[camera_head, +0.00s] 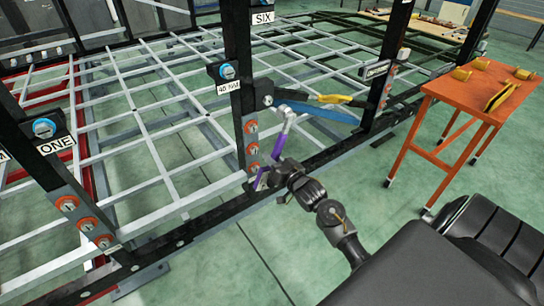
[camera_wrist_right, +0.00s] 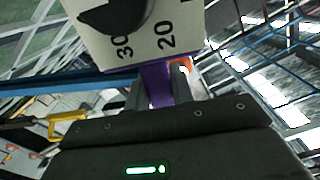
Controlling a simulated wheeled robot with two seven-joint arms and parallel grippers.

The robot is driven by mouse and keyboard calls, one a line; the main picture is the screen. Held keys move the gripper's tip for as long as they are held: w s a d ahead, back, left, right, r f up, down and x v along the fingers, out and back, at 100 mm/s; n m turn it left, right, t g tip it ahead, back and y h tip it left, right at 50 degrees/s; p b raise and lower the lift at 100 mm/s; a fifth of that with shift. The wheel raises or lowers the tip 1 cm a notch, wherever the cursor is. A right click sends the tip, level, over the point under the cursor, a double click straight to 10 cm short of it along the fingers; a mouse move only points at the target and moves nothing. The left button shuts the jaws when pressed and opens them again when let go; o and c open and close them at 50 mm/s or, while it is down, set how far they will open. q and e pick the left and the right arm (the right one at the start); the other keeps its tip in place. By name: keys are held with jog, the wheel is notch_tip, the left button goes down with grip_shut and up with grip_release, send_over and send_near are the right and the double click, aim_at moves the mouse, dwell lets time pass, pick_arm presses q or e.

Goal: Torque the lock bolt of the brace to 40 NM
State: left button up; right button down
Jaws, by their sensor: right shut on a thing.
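My right gripper (camera_head: 268,180) is beside the dark post labelled SIX, shut on the purple handle of a wrench (camera_head: 278,148). The wrench stands steeply, its silver head (camera_head: 288,112) up near a bolt (camera_head: 267,100) on the post at the brace's end; I cannot tell whether they touch. The blue brace (camera_head: 325,114) runs right from the post. My left gripper is not in view.
A "40 NM" label (camera_head: 228,87) sits under a blue round fitting (camera_head: 228,72) on the post. A yellow-handled tool (camera_head: 338,99) lies near the brace. Orange-ringed bolts (camera_head: 252,149) line the post below. An orange table (camera_head: 475,95) stands right. The green floor between is clear.

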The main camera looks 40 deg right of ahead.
pick_arm(q)
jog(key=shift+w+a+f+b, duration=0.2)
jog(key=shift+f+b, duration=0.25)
jog(key=shift+b, duration=0.3)
pick_arm(e)
jog(key=shift+w+r, duration=0.1)
jog(key=shift+w, duration=3.15)
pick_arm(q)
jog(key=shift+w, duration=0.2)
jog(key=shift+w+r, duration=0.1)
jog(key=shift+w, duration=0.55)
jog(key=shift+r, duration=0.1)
pick_arm(e)
jog(key=shift+p, duration=0.3)
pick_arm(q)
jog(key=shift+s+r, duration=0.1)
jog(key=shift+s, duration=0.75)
